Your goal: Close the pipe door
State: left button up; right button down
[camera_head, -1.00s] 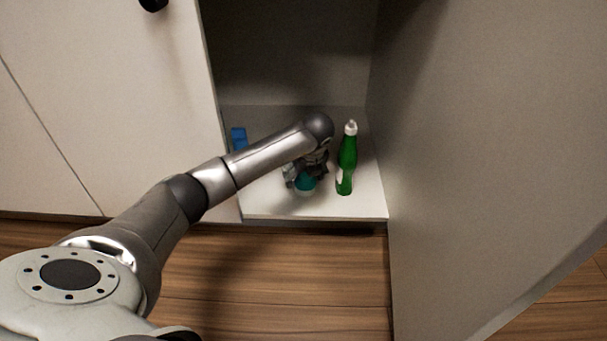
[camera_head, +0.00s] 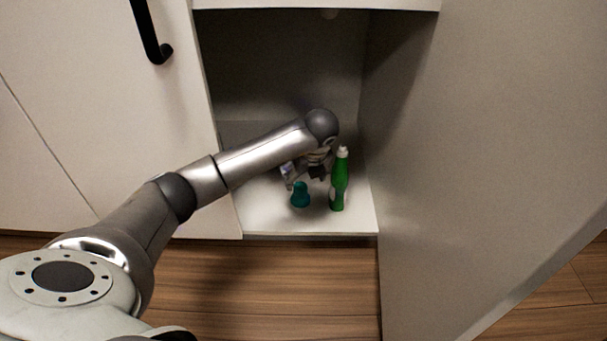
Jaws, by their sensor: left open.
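The pipe door (camera_head: 480,150) stands wide open on the right, a large pale panel swung out toward me over the floor. The cabinet opening (camera_head: 310,60) shows to its left. My left arm reaches from the lower left into the opening. My left gripper (camera_head: 303,180) is open inside the cabinet, partly hidden by its own wrist. It is above a small teal bottle (camera_head: 300,196) standing on the cabinet floor (camera_head: 270,222), with nothing visibly held. The gripper is apart from the door. My right gripper is not in view.
A green bottle with a white cap (camera_head: 339,182) stands on the cabinet floor, right beside the gripper. A closed white door (camera_head: 110,120) with a black handle (camera_head: 150,35) is at the left. The wooden floor (camera_head: 290,285) in front of the opening is clear.

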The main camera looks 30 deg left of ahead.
aim_at(500, 181)
jog(key=k+l, duration=0.1)
jog(key=k, duration=0.4)
jog(key=k+l, duration=0.1)
jog(key=k, duration=0.4)
